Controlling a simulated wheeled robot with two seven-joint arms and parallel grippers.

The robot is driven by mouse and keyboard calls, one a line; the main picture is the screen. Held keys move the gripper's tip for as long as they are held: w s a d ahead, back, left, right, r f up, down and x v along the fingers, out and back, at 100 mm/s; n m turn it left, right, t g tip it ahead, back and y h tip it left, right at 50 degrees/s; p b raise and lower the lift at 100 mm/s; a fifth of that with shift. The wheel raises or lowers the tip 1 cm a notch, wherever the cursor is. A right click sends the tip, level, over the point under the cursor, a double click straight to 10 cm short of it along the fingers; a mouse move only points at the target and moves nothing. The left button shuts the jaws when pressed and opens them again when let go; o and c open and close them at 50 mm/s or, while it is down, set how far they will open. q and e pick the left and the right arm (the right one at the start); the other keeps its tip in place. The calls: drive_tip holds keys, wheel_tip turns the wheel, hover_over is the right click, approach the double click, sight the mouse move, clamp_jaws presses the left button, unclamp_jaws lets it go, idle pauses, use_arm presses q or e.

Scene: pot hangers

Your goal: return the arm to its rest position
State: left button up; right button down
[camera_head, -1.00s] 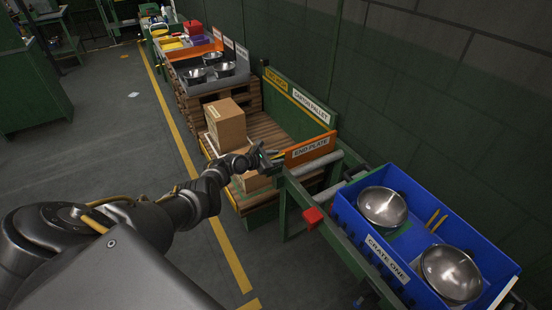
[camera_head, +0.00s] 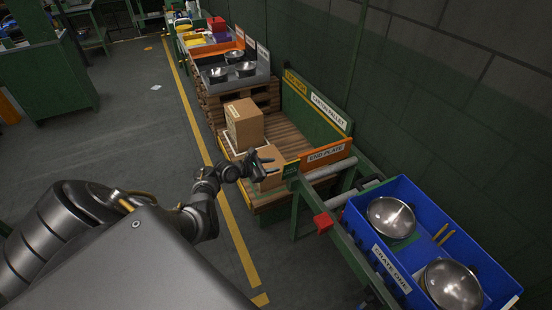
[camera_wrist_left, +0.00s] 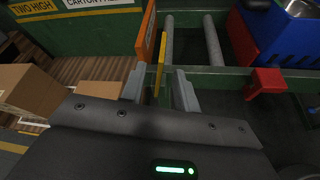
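My left arm reaches in from the left in the head view. Its gripper (camera_head: 268,165) is in front of the carton pallet, left of the orange end plate (camera_head: 327,153). In the left wrist view the two grey fingers (camera_wrist_left: 160,88) are apart with nothing held between them. A yellow edge (camera_wrist_left: 161,65) shows beyond the gap; I cannot tell how far off it is. My right gripper is in neither view.
Cartons (camera_head: 244,124) stand on the wooden pallet close to my gripper. A green-framed roller conveyor with a red block (camera_head: 323,222) is to the right. Blue crate one (camera_head: 391,268) holds steel bowls. Open floor (camera_head: 130,130) lies left of the yellow line.

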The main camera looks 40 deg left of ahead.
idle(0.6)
use_arm(q)
drive_tip(key=s+d+f+m+g+y, duration=0.25)
drive_tip(key=s+f+m, duration=0.45)
drive_tip(key=f+m, duration=0.45)
drive_tip(key=s+d+f+m+g+y, duration=0.25)
drive_tip(key=s+f+m, duration=0.45)
drive_tip(key=f+m, duration=0.5)
drive_tip(key=s+d+f+m+g, duration=0.2)
drive_tip(key=s+d+f, duration=0.2)
drive_tip(key=s, duration=0.9)
drive_tip(key=s+d+f+m+g, duration=0.2)
drive_tip(key=s+d+f, duration=0.3)
drive_tip(key=s, duration=0.9)
drive_tip(key=s+d+f+m+g, duration=0.3)
drive_tip(key=s+d+f, duration=0.2)
drive_tip(key=s, duration=0.9)
drive_tip(key=shift+d+f+h, duration=0.25)
drive_tip(key=shift+d+h, duration=0.05)
drive_tip(key=shift+d, duration=0.55)
drive_tip(key=shift+m, duration=0.25)
